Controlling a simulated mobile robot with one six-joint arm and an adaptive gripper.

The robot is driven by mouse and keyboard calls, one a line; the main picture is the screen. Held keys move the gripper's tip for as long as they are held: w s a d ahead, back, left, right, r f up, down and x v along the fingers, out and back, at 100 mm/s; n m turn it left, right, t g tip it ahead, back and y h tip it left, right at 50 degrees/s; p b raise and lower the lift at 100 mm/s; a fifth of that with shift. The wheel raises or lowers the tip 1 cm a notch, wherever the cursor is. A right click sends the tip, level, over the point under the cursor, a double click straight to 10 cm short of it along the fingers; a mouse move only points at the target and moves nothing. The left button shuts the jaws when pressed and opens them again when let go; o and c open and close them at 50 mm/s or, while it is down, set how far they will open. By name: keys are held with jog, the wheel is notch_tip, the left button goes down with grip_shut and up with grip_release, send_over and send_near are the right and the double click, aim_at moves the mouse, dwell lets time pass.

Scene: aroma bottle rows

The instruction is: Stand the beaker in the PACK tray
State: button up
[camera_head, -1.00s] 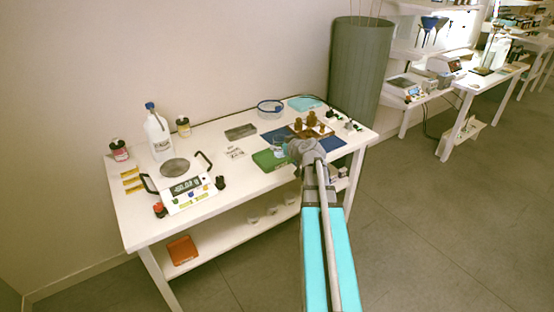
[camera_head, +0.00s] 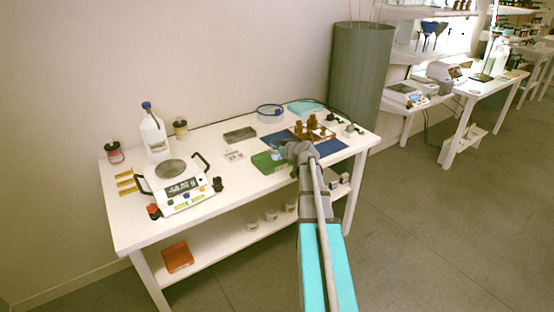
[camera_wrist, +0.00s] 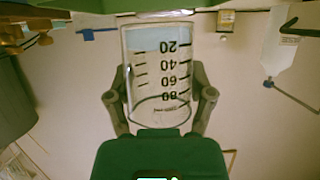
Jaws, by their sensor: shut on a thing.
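My gripper (camera_wrist: 160,100) is shut on a clear glass beaker (camera_wrist: 160,62) with black graduation marks. The wrist view is inverted, and the beaker looks upright in the grip, its base end close to a green surface (camera_wrist: 100,5). In the head view the faint bluish beaker (camera_head: 277,147) shows just left of my gripper, over the green tray (camera_head: 265,165). I cannot tell whether its base touches the tray. A shallow grey tray (camera_head: 240,134) lies further back, with a small label card (camera_head: 233,155) in front. I cannot read which tray is marked PACK.
A wooden rack with amber bottles (camera_head: 312,125) stands on a blue mat (camera_head: 330,145) right of the green tray. A balance (camera_head: 185,192), a white bottle (camera_head: 155,135) and a round glass dish (camera_head: 270,110) also stand on the white table (camera_head: 125,235).

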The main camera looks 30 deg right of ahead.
aim_at(277, 156)
jog(key=shift+w+d+f+b, duration=0.1)
jog(key=shift+w+f+b, duration=0.1)
jog(key=shift+f+b, duration=0.25)
jog(key=shift+w+d+f+b, duration=0.1)
jog(key=shift+w+f+b, duration=0.1)
jog(key=shift+f+b, duration=1.35)
jog(key=shift+b, duration=0.05)
jog(key=o, duration=1.1)
jog(key=shift+s, duration=0.1)
jog(key=p+v, duration=0.4)
jog(key=v, duration=0.8)
jog(key=shift+p, duration=0.35)
